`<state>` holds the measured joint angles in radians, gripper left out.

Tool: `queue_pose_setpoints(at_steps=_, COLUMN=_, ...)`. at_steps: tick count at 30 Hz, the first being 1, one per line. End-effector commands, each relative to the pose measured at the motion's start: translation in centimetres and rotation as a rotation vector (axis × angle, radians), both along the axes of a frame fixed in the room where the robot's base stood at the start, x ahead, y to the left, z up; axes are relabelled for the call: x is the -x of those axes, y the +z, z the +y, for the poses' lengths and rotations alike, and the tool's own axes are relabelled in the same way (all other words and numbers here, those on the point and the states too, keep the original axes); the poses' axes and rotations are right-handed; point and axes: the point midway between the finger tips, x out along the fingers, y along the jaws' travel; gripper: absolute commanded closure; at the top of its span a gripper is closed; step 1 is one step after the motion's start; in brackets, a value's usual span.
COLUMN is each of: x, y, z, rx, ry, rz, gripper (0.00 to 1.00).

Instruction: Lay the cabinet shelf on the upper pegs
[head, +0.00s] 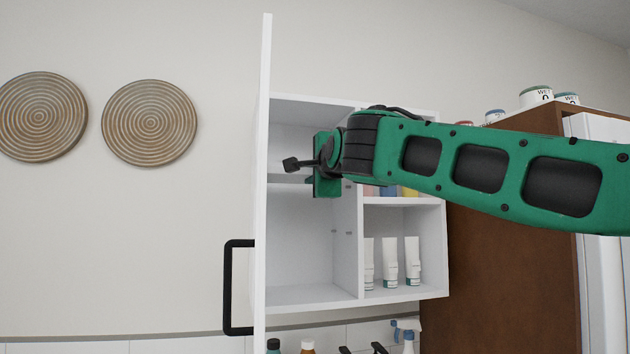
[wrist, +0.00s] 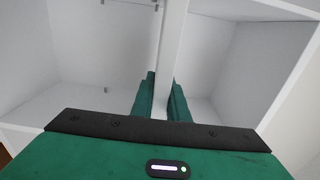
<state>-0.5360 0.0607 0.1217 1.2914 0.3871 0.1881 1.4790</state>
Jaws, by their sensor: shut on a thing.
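The white wall cabinet (head: 312,298) stands with its door (head: 262,130) swung open at the left. My gripper (head: 322,178) reaches into its left compartment. The shelf (head: 288,180) shows there as a thin, roughly level strip, partly hidden by my gripper. In the wrist view my gripper (wrist: 160,92) is shut on the shelf (wrist: 172,45), with one green finger on each face of the board. Small pegs (head: 334,231) show on the divider below the shelf; a peg also shows in the wrist view (wrist: 106,89). I cannot tell whether the shelf touches the upper pegs.
The right compartments hold white tubes (head: 390,262) and coloured items partly behind my arm. A black door handle (head: 229,287) juts out at the left. A brown cabinet (head: 500,230) with jars on top stands at the right. Bottles stand below. The left compartment's lower space is clear.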

Motion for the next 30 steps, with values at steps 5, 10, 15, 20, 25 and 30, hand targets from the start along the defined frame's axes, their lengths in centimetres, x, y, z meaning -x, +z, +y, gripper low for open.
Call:
queue_pose_setpoints(at_steps=5, x=-1.5, y=0.1, z=0.4, rx=-0.001, ry=0.000, rz=-0.002, gripper=1.00)
queue_pose_setpoints(at_steps=10, x=-2.8, y=0.1, z=0.8, rx=-0.001, ry=0.000, rz=-0.002, gripper=1.00)
queue_pose_setpoints(at_steps=15, x=-4.0, y=0.1, z=1.2, rx=-0.001, ry=0.000, rz=-0.003, gripper=1.00)
queue_pose_setpoints(at_steps=20, x=-4.8, y=0.2, z=1.4, rx=-0.002, ry=0.000, rz=-0.003, gripper=1.00)
queue_pose_setpoints(at_steps=25, x=-5.3, y=0.1, z=1.5, rx=-0.002, ry=0.000, rz=-0.003, gripper=1.00)
queue_pose_setpoints(at_steps=30, x=-5.4, y=0.1, z=1.6, rx=-0.001, ry=0.000, rz=-0.003, gripper=1.00)
